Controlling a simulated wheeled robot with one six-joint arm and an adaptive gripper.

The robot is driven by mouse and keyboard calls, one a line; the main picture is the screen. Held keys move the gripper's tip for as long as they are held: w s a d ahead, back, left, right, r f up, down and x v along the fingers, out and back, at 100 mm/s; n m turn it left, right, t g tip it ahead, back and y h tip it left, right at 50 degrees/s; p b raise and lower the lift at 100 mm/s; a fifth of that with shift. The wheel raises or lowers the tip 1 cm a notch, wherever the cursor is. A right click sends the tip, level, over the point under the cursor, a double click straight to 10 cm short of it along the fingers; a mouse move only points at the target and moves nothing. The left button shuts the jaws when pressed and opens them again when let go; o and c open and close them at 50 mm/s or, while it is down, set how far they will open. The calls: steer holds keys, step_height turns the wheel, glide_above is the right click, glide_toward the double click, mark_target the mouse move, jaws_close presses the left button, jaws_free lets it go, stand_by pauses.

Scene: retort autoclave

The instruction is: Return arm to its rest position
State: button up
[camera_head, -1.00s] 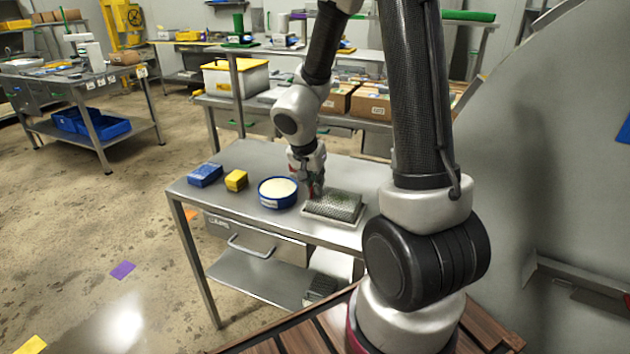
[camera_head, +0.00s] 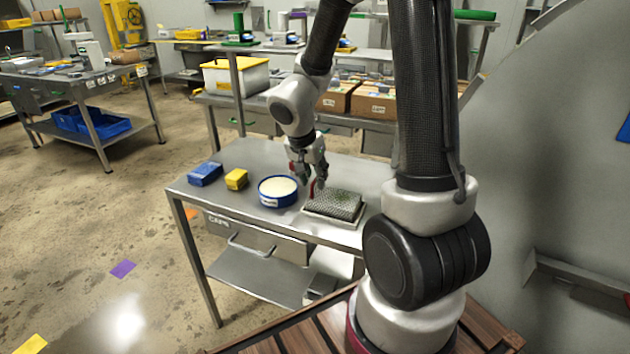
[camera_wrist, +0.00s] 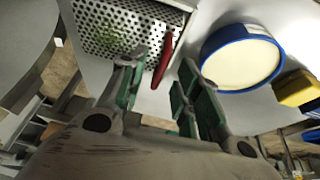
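My gripper (camera_head: 310,181) is over the steel table (camera_head: 244,157), between the blue round tub and the perforated metal piece. In the wrist view its two green-padded fingers (camera_wrist: 158,75) stand apart with nothing clasped between them. A slim red object (camera_wrist: 163,60) lies beyond the fingertips, beside the perforated metal surface (camera_wrist: 95,35); its red also shows by the fingers in the head view (camera_head: 312,190). My arm is bent and reaches out over the table.
The blue tub with pale contents (camera_head: 278,190), a yellow block (camera_head: 236,180) and a blue block (camera_head: 205,174) stand left of my gripper. The perforated piece (camera_head: 335,204) lies to the right on a pale tray. Cardboard boxes (camera_head: 375,101) and a yellow-lidded bin (camera_head: 236,77) stand behind.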

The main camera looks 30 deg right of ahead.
steer(key=v, duration=0.9)
steer(key=w+a+r+m+t+y, duration=0.1)
steer(key=w+r+t, duration=0.1)
steer(key=w+t, duration=0.15)
steer(key=w+r+t+y, duration=0.1)
steer(key=w+r+t, duration=0.15)
steer(key=w, duration=0.25)
steer(key=s+a+r+n+y, duration=0.2)
steer(key=s+a+n+y, duration=0.3)
steer(key=a+y, duration=0.1)
steer(key=s+d+n+g, duration=0.3)
steer(key=s+n+g, duration=0.1)
steer(key=s, duration=0.9)
steer(key=s+d+r+n+h, duration=0.2)
steer(key=s+d+r+h, duration=0.2)
steer(key=s+d, duration=0.4)
steer(key=shift+s+d, duration=0.2)
steer(key=shift+s, duration=0.05)
